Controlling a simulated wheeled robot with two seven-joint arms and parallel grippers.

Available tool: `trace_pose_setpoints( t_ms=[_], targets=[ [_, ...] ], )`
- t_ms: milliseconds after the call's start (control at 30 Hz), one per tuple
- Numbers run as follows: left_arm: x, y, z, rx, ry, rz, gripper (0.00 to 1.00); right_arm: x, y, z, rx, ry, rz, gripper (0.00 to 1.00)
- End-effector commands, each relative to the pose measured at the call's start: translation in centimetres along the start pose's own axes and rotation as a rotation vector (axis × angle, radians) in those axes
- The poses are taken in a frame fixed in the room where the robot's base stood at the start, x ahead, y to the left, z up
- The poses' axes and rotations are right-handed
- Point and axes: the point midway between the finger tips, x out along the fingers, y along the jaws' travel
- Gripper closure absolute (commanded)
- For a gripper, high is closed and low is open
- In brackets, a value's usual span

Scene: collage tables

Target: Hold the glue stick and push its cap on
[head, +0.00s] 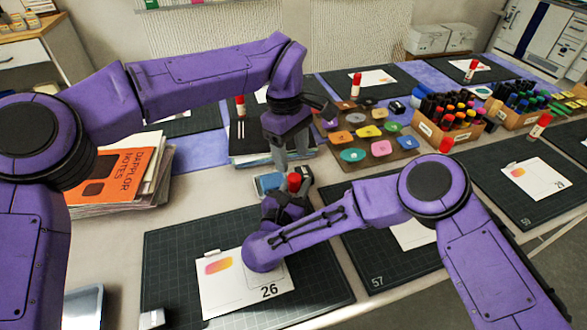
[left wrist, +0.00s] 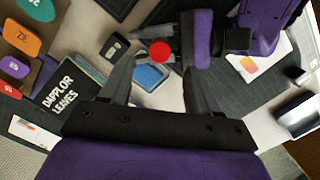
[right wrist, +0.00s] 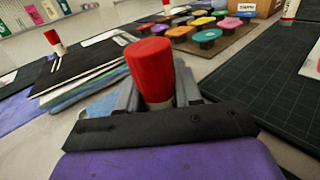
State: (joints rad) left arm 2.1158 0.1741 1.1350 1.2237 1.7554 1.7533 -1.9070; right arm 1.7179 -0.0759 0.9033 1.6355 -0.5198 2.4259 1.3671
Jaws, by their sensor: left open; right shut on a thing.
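The glue stick stands roughly upright in my right gripper (head: 288,197), with its red cap (head: 294,182) on top. The red cap (right wrist: 150,68) is large in the right wrist view, rising above the fingers. The white body is mostly hidden by the fingers, so I cannot tell how far down the cap sits. My left gripper (head: 291,160) is open and points down just above the cap. In the left wrist view the round cap top (left wrist: 160,51) lies between the two spread fingers, apart from both.
A blue pad (head: 269,183) and a small black item (head: 305,177) lie close beside the gripped stick. Booklets (head: 262,150) and a tray of coloured discs (head: 375,150) stand behind. A card (head: 240,285) lies on the front mat (head: 165,245). Orange-covered notes (head: 125,170) are at left.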

Motion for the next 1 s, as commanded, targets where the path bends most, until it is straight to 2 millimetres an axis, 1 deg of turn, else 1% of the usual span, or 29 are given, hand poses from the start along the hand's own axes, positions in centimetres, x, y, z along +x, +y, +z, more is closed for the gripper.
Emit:
trace_pose_setpoints(
  t_ms=[33, 100, 200, 300, 400, 633, 667, 700, 733, 1000],
  targets=[
    [-1.1, 0.0, 0.0, -0.001, 0.001, 0.003, 0.38, 0.0, 0.0, 0.0, 0.0, 0.0, 0.0, 1.0],
    [-2.6, 0.1, 0.0, 0.0, 0.001, 0.003, 0.38, 0.0, 0.0, 0.0, 0.0, 0.0, 0.0, 1.0],
    [-4.1, 0.0, 0.0, 0.0, 0.001, 0.002, 0.38, 0.0, 0.0, 0.0, 0.0, 0.0, 0.0, 1.0],
    [-5.0, 0.0, 0.0, 0.001, 0.001, 0.001, 0.38, 0.0, 0.0, 0.0, 0.0, 0.0, 0.0, 1.0],
    [-5.4, 0.0, 0.0, 0.001, 0.0, 0.001, 0.38, 0.0, 0.0, 0.0, 0.0, 0.0, 0.0, 1.0],
    [-5.4, 0.0, 0.0, 0.001, 0.0, 0.001, 0.38, 0.0, 0.0, 0.0, 0.0, 0.0, 0.001, 1.0],
    [-5.4, 0.0, 0.0, 0.001, 0.0, 0.001, 0.38, 0.0, 0.0, 0.0, 0.0, 0.0, 0.001, 0.56],
    [-5.4, 0.0, 0.0, 0.001, 0.0, 0.001, 0.38, 0.0, 0.0, 0.0, 0.0, 0.0, 0.001, 0.43],
    [-5.4, 0.0, 0.0, 0.001, 0.0, 0.0, 0.38, 0.0, 0.0, 0.0, 0.0, 0.0, 0.001, 0.36],
    [-5.3, 0.0, 0.0, 0.001, 0.0, 0.0, 0.38, -0.1, 0.0, 0.0, 0.0, 0.0, 0.001, 0.36]
  ],
)
